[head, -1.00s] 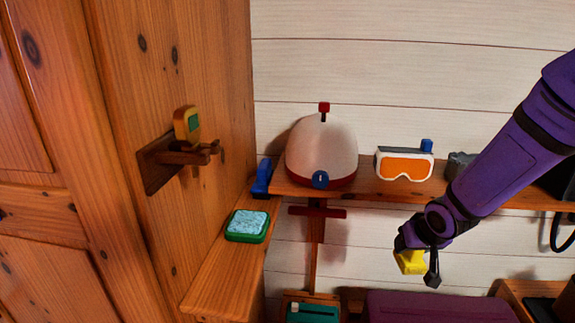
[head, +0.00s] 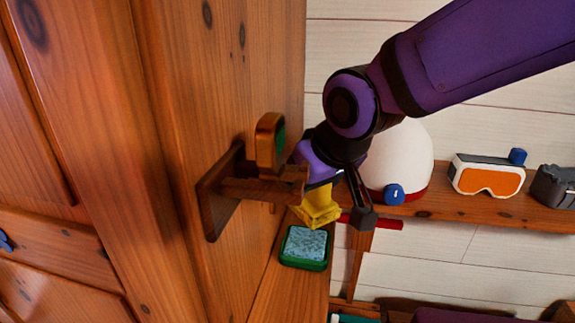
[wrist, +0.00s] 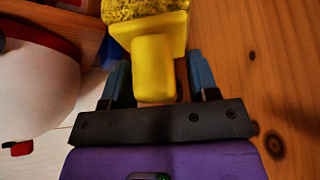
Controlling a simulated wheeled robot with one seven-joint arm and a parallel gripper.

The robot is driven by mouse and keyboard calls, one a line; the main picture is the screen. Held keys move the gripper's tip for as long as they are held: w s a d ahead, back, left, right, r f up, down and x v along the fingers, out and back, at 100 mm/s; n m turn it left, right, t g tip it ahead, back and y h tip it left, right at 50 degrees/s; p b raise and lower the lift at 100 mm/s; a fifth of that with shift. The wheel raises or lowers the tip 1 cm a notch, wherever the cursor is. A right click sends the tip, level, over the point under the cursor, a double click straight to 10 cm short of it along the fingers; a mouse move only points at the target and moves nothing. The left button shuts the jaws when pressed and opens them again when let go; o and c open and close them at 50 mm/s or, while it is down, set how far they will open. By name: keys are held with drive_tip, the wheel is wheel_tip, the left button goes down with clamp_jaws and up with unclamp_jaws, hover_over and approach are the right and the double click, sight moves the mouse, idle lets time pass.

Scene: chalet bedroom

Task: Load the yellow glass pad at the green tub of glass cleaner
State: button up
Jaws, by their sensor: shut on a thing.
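The yellow glass pad (head: 318,205) is in my gripper (head: 335,190), above and slightly right of the green tub. In the wrist view its yellow handle (wrist: 153,68) sits between my two fingers, with a speckled yellow pad face at the far end. My gripper is shut on it. The green tub of glass cleaner (head: 303,264) lies open on the wooden ledge, with a pale blue surface inside. The pad appears apart from the tub. The tub is not visible in the wrist view.
A wooden wall bracket (head: 235,190) holding an orange-brown item (head: 269,143) juts out close to the left of my gripper. A white helmet (head: 408,160) and orange goggles (head: 487,177) stand on the shelf (head: 450,205) to the right.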

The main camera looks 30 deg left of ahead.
sight(309, 203)
drive_tip(key=shift+s+a+r, duration=0.1)
drive_tip(key=shift+s+a, duration=0.05)
drive_tip(key=shift+a, duration=0.35)
drive_tip(key=shift+f, duration=2.9)
drive_tip(key=shift+f, duration=0.6)
drive_tip(key=shift+r, duration=0.1)
drive_tip(key=shift+r, duration=3.5)
drive_tip(key=shift+d, duration=0.1)
